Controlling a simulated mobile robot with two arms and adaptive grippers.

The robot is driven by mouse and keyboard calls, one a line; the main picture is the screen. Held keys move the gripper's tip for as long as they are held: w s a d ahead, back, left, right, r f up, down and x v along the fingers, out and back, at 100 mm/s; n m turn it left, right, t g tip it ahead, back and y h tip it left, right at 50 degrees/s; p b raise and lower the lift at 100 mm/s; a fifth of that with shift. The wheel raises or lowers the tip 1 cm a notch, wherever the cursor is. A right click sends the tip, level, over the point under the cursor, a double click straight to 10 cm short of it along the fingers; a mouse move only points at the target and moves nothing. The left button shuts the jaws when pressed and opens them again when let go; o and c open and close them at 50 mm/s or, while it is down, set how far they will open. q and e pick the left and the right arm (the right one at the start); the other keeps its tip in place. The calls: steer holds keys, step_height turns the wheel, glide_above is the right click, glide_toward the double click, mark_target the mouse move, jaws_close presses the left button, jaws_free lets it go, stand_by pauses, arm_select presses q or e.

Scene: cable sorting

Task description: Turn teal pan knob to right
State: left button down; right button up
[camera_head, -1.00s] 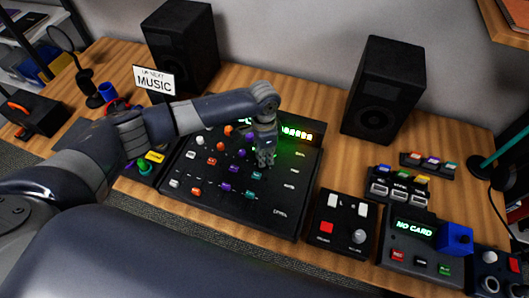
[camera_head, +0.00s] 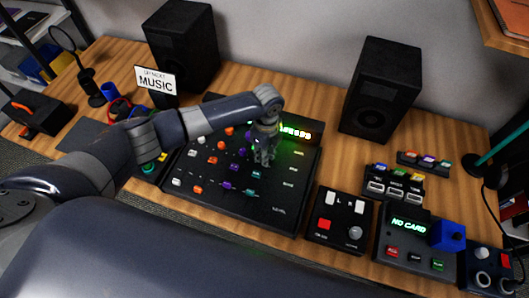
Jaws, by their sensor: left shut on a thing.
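The black mixer panel (camera_head: 275,207) lies on the desk with rows of white, orange, purple and teal knobs. Two teal knobs show clear of the fingers, one (camera_head: 256,174) just below my left gripper and one (camera_head: 248,192) lower down. My left gripper (camera_head: 264,161) points down onto the upper part of the teal column. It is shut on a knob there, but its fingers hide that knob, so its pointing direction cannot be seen. My right gripper is not in view.
A lit green display (camera_head: 297,131) is behind the gripper. A black box with a red button (camera_head: 324,224) and a "NO CARD" unit (camera_head: 408,224) stand to the right. Speakers (camera_head: 380,88) and a music sign (camera_head: 156,81) stand behind the panel.

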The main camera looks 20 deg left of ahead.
arm_select(q)
steer(key=shift+d+m, duration=0.1)
steer(key=shift+m, duration=2)
steer(key=c, duration=1.5)
jaws_free()
steer(key=shift+o, duration=0.2)
steer(key=shift+r, duration=0.1)
step_height(320, 180, up, 12)
steer(key=shift+w+d, duration=0.15)
steer(key=shift+w, duration=0.05)
steer(key=shift+s, duration=0.1)
